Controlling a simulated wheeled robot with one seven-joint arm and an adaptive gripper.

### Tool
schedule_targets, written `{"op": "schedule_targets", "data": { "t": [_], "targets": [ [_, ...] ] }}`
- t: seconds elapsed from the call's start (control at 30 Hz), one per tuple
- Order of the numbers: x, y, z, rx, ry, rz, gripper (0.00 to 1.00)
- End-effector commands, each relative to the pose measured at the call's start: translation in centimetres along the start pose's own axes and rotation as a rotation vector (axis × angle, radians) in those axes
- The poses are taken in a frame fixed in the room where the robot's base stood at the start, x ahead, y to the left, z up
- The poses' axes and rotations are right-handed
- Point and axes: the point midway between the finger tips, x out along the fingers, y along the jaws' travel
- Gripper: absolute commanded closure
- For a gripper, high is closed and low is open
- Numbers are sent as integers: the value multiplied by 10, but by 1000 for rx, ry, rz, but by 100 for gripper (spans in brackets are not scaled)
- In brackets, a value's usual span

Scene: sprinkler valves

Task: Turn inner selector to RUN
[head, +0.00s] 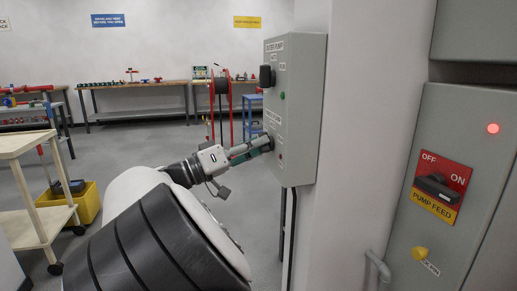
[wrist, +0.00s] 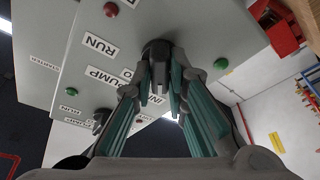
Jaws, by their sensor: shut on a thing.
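The grey pump control box (head: 300,120) is mounted on a pillar, with an upper label reading OUTER PUMP. My gripper (head: 266,144) reaches its lower part from the left and hides most of the lower selector. In the wrist view, the black inner selector knob (wrist: 157,48) sits between my gripper's fingertips (wrist: 160,82), which are shut on it. A RUN label (wrist: 100,45) and a PUMP label (wrist: 107,78) are to its left. I cannot tell exactly which way the knob points.
The black outer selector (head: 266,76) is above my gripper, beside a green button (head: 283,95). A grey PUMP FEED cabinet (head: 455,180) with a black switch (head: 437,187) stands right.

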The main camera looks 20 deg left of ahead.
Motion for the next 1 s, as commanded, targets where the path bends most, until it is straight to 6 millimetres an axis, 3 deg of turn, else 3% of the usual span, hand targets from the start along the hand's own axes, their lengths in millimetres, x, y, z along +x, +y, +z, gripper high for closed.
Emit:
{"op": "schedule_targets", "data": {
  "t": [1.0],
  "targets": [
    [-2, -1, 0, 185, 1, 55, 100]
  ]
}}
